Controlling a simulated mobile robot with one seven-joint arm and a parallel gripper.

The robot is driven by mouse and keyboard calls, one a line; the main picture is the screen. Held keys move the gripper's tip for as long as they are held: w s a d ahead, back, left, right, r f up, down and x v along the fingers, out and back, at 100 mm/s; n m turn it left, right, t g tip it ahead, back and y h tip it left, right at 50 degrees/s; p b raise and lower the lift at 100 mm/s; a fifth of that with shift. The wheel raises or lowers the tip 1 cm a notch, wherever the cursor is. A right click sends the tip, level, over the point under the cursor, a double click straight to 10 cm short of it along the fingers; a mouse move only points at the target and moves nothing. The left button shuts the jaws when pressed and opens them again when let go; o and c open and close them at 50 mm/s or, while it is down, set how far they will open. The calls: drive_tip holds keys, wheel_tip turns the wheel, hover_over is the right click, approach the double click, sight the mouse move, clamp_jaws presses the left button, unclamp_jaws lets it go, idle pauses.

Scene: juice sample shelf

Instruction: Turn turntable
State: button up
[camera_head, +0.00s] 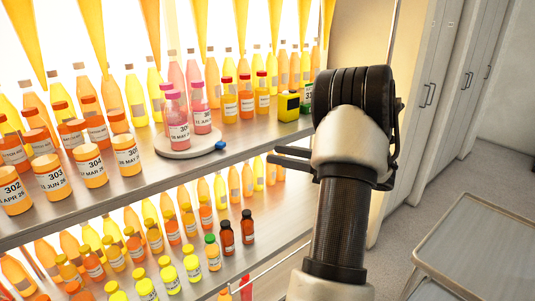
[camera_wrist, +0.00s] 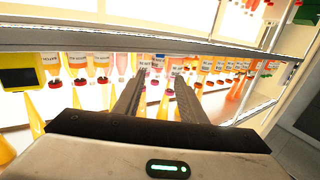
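The turntable (camera_head: 188,152) is a low grey disc on the upper shelf in the head view. A blue knob (camera_head: 221,145) sticks out at its right front edge. I cannot make out the turntable there.
Orange bottles (camera_head: 53,176) crowd the upper shelf at left. Red-capped bottles (camera_head: 246,97) and a yellow-black box (camera_head: 289,107) stand behind and right. A lower shelf (camera_head: 255,247) holds more bottles. A grey cart (camera_head: 480,245) stands at lower right.

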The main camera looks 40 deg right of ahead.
drive_tip(key=shift+s+d, duration=0.1)
drive_tip(key=shift+s, duration=0.15)
